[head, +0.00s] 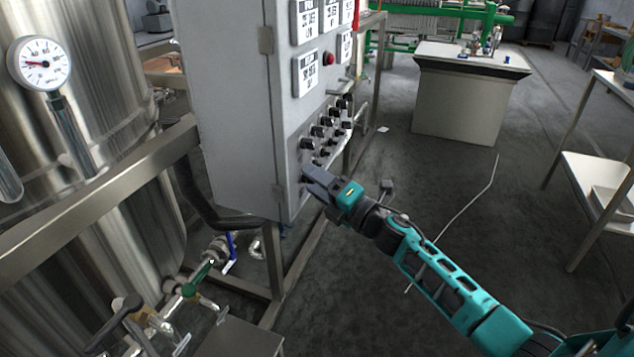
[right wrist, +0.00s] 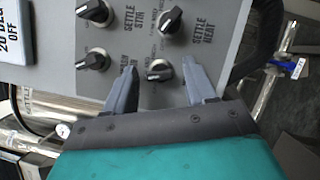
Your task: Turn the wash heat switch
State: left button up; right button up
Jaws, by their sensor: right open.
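My right gripper (head: 308,181) is at the lower front of the grey control cabinet (head: 235,110). In the right wrist view the open gripper (right wrist: 160,67) has one finger on each side of a small black rotary switch (right wrist: 158,71). There is a gap on both sides of this switch. I take it for the wash heat switch, but its label is not readable, partly behind a finger. Switches beside the labels SETTLE STIR and SETTLE HEAT sit above it, such as this one (right wrist: 171,20). In the head view the gripper hides the switch between its fingers. My left gripper is not in view.
More black switches (head: 318,131), a red button (head: 328,59) and white displays (head: 306,76) are on the cabinet face. A steel tank (head: 95,110) with a gauge (head: 40,63) stands at left. The floor right of my arm is mostly clear, with a shelf (head: 590,180) beyond.

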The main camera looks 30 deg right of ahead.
jog(key=v, duration=1.3)
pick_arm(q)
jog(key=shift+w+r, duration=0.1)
pick_arm(e)
jog(key=shift+f, duration=0.15)
pick_arm(q)
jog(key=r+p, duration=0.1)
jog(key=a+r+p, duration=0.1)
jog(key=p, duration=0.1)
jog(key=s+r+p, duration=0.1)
jog(key=p, duration=0.1)
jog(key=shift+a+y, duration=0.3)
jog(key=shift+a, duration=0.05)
pick_arm(e)
jog(key=s+a+f+m+g+h, duration=0.2)
jog(key=s+a+f+m, duration=0.4)
jog(key=m, duration=0.5)
jog(key=s+a+f+m+g+h, duration=0.2)
jog(key=s+a+f+m+g, duration=0.3)
jog(key=m, duration=0.7)
jog(key=s+a+f, duration=0.2)
jog(key=s+a, duration=0.1)
jog(key=shift+s+a, duration=0.25)
jog(key=shift+s, duration=0.15)
jog(key=shift+f, duration=0.15)
